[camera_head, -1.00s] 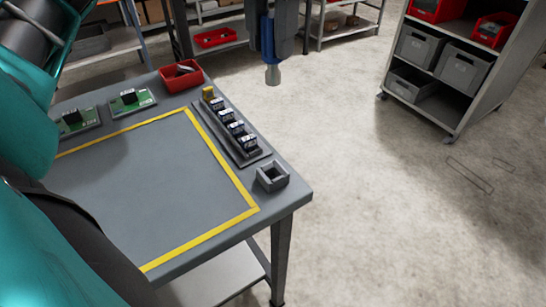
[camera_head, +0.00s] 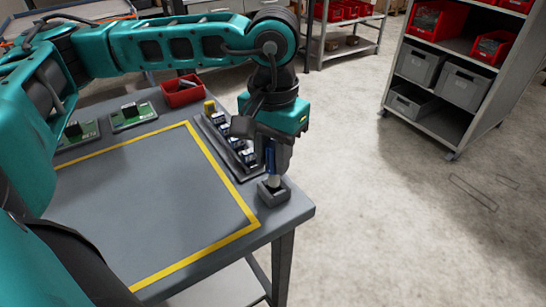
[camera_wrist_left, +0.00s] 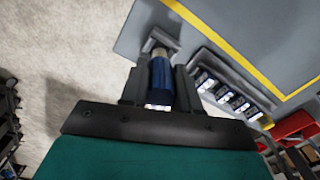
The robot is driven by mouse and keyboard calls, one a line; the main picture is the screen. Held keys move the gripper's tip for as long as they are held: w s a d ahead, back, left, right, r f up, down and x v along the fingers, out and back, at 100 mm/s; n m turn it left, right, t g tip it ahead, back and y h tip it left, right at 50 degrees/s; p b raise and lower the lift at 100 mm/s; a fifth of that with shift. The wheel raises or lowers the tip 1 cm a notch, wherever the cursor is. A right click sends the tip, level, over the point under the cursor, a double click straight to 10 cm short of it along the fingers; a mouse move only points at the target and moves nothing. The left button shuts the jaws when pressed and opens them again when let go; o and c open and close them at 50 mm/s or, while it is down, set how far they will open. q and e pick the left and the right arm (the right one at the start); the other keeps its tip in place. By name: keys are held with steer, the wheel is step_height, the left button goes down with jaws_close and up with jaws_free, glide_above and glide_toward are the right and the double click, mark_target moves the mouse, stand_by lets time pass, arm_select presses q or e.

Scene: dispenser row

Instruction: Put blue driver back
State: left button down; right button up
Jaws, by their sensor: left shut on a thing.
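My left gripper (camera_head: 273,156) points down over the table's near right corner, shut on the blue driver (camera_head: 270,160). The driver is upright, with a pale lower end. In the left wrist view the blue driver (camera_wrist_left: 160,82) sits between both fingers of my left gripper (camera_wrist_left: 159,72). The small grey square holder (camera_head: 274,197) is directly below. The driver's lower end is at the holder's opening; how deep it reaches is hidden. The holder also shows in the wrist view (camera_wrist_left: 165,34). My right gripper is not in view.
A red bin (camera_head: 182,92) and green boards (camera_head: 132,116) stand farther back. The yellow-framed table area (camera_head: 150,205) is clear. A grey shelf (camera_head: 440,125) stands at right.

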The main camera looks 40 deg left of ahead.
arm_select(q)
steer(key=shift+f, duration=0.55)
steer(key=shift+f, duration=0.1)
steer(key=shift+f+b, duration=0.5)
steer(key=shift+b, duration=0.3)
steer(key=c, duration=0.8)
jaws_free()
